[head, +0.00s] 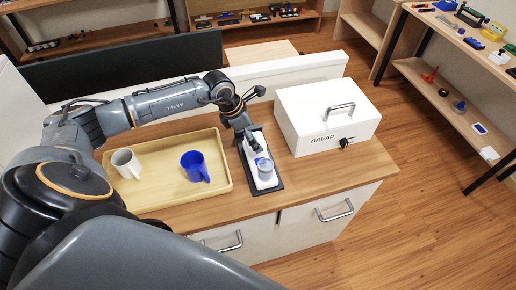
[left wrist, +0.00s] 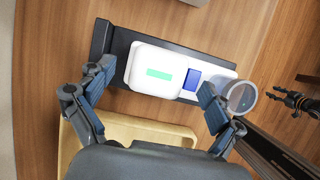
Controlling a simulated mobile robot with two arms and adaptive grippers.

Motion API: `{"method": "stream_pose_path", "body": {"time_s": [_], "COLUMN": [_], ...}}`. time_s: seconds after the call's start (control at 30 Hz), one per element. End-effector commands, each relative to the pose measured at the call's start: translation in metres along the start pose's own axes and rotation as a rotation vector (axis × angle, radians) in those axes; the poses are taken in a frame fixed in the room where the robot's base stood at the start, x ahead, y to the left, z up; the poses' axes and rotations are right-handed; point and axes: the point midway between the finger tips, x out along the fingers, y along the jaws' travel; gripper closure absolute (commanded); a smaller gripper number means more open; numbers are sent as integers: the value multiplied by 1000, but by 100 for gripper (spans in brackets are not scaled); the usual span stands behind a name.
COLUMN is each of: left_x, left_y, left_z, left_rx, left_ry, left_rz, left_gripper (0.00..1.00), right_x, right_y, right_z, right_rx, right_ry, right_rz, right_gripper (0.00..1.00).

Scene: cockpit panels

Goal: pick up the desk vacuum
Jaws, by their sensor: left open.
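The desk vacuum (head: 259,160) is a white body with a blue part and a clear cup at its near end. It lies on a narrow black base on the wooden counter, between the tray and the bread box. In the left wrist view the vacuum (left wrist: 155,73) shows its white body, a green patch, a blue patch and the round clear cup. My left gripper (head: 246,130) is above its far part, pointing down. In the left wrist view my left gripper (left wrist: 156,82) is open, its fingers apart over the vacuum, holding nothing. Whether they touch it I cannot tell.
A wooden tray (head: 222,192) left of the vacuum holds a white mug (head: 126,163) and a blue mug (head: 194,167). A white bread box (head: 325,115) with a top handle stands close on the right. A low white wall borders the counter's back.

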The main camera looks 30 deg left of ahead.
Motion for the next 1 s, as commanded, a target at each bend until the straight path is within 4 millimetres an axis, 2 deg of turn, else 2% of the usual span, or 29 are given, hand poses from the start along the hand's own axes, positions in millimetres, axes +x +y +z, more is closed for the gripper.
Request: {"method": "stream_pose_path", "body": {"time_s": [0.17,0.4,0.83,1.0], "left_x": [16,18,18,17], "left_y": [-1,0,0,0], "left_z": [1,0,0,1], "left_rx": [1,1,1,0], "left_ry": [0,0,0,-2], "left_rz": [-1,0,-1,0], "left_gripper": [8,10,97,98], "right_x": [-7,-6,-6,-6], "right_y": [0,-1,-2,-2], "right_z": [-2,-3,-4,-4], "right_rx": [0,0,0,0], "right_ry": [2,4,4,4], "right_rz": [-1,-2,-3,-3], "right_gripper": [60,60,60,60]}}
